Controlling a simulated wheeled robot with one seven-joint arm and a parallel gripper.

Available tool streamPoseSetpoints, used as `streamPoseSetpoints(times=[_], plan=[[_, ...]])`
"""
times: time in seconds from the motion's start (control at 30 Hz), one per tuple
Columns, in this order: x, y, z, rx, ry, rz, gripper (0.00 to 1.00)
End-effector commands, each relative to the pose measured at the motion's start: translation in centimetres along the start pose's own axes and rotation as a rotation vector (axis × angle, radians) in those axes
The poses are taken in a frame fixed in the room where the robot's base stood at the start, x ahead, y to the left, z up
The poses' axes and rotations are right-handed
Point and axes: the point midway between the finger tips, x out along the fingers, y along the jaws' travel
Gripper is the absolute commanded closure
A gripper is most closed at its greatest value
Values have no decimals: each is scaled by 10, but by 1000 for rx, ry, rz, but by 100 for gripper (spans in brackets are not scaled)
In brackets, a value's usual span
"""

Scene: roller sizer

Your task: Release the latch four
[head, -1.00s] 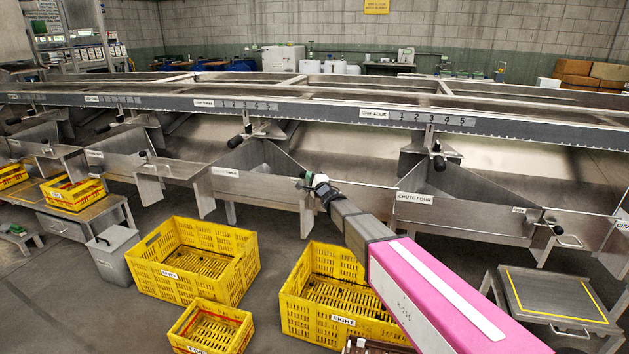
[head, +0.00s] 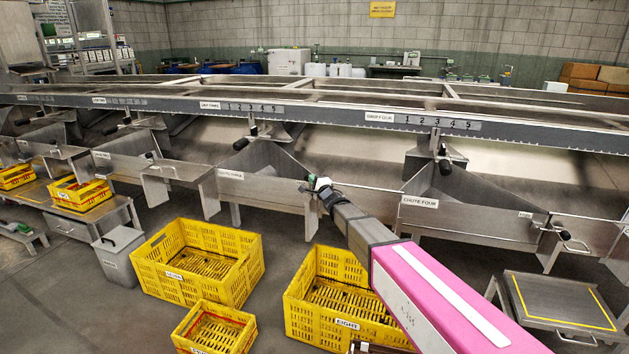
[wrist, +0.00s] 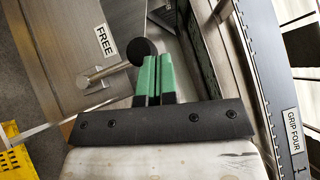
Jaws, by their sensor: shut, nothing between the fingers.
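My gripper (head: 312,182) is shut and empty, at the front of the chutes to the left of the CHUTE FOUR label (head: 420,202). In the wrist view its green fingers (wrist: 153,78) are together. A latch-like metal rod with a black knob (wrist: 143,48) stands close beyond the fingertips, partly behind them. A FREE label (wrist: 105,40) is on the panel beside it. I cannot tell whether the fingers touch the knob, or the latch's number. Another black-knobbed latch with a metal handle (head: 563,235) is right of the CHUTE FOUR label, away from my gripper.
The grip rail (head: 320,111) runs above, with its GRIP FOUR label (wrist: 291,133) in the wrist view. A black-handled lever (head: 443,160) hangs below it. Yellow crates (head: 345,324) stand on the floor below my arm. A low metal table (head: 560,300) is at right.

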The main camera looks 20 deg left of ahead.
Motion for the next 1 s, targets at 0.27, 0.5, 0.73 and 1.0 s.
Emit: streamPoseSetpoints(times=[0.27,0.5,0.73,1.0], plan=[[-51,-2,-2,0,9,5,100],[-94,-2,-3,1,11,6,100],[-105,0,-4,1,12,6,100],[-105,0,-6,-3,17,9,100]])
